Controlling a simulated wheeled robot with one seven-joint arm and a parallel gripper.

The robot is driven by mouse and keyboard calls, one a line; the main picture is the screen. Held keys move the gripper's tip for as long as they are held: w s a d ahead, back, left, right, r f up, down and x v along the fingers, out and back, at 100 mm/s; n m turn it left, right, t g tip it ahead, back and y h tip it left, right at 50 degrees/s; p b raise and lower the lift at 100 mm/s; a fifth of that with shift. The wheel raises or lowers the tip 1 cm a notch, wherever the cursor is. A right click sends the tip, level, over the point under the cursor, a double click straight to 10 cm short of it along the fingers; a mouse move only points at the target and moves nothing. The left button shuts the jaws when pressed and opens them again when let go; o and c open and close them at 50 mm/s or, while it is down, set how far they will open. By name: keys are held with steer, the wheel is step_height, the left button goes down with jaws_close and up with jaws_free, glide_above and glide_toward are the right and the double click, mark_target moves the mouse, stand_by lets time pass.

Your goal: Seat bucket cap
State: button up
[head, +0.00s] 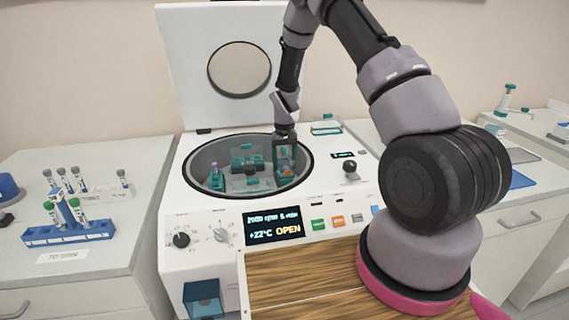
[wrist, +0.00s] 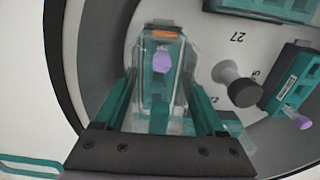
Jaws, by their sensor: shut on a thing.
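My gripper (head: 285,150) reaches down into the right side of the open centrifuge bowl. In the wrist view my gripper (wrist: 160,85) is shut on a clear bucket cap (wrist: 142,70), its fingers on either side of it. The cap is upright over a teal bucket (wrist: 158,118); a purple-topped tube and an orange mark show through it. I cannot tell whether the cap touches the bucket's rim all round. Other teal buckets sit in the rotor, one at the back (head: 249,157) and one at the left (head: 216,179).
The centrifuge lid (head: 180,60) stands open behind the bowl. A clear and teal piece (head: 326,128) lies on the deck to the right. In the wrist view the rotor's grey hub knob (wrist: 241,88) stands beside the cap. A blue tube rack (head: 68,234) stands on the left bench.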

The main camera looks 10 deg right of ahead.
mark_target(285, 151)
steer(key=shift+f, duration=0.1)
steer(key=shift+f, duration=0.85)
steer(key=shift+f, duration=0.15)
steer(key=shift+f, duration=0.35)
steer(key=o, duration=1.3)
steer(key=shift+r, duration=0.15)
step_height(285, 151, up, 11)
steer(key=shift+f, duration=0.2)
